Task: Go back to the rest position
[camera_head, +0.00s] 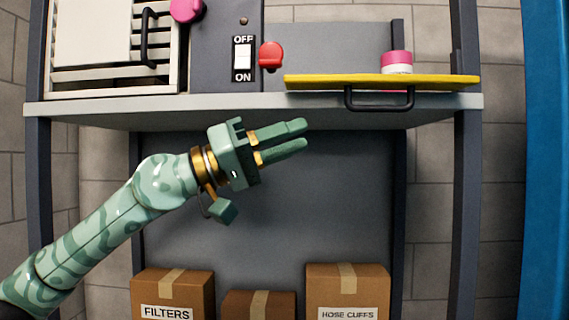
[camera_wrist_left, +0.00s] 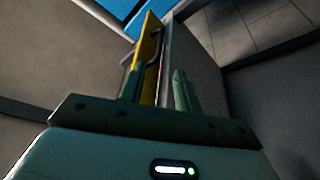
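My left gripper (camera_head: 306,135) is in front of the shelving unit, below the edge of the upper shelf (camera_head: 240,105). Its two green fingers point right and are apart with nothing between them. In the left wrist view the fingers (camera_wrist_left: 158,85) also stand apart, with the yellow panel (camera_wrist_left: 148,52) seen beyond them. In the head view that yellow panel (camera_head: 330,81) is at the shelf's right part, above and to the right of the fingers, with a black handle (camera_head: 380,105) below it. The gripper does not touch the handle. My right gripper is not in view.
On the upper shelf are a slatted grille (camera_head: 110,80) with a pale plate, an OFF/ON switch (camera_head: 243,57), a red knob (camera_head: 270,55), a pink knob (camera_head: 186,9) and a pink-lidded jar (camera_head: 397,62). Cardboard boxes (camera_head: 172,290) stand below. A blue panel (camera_head: 546,160) is at right.

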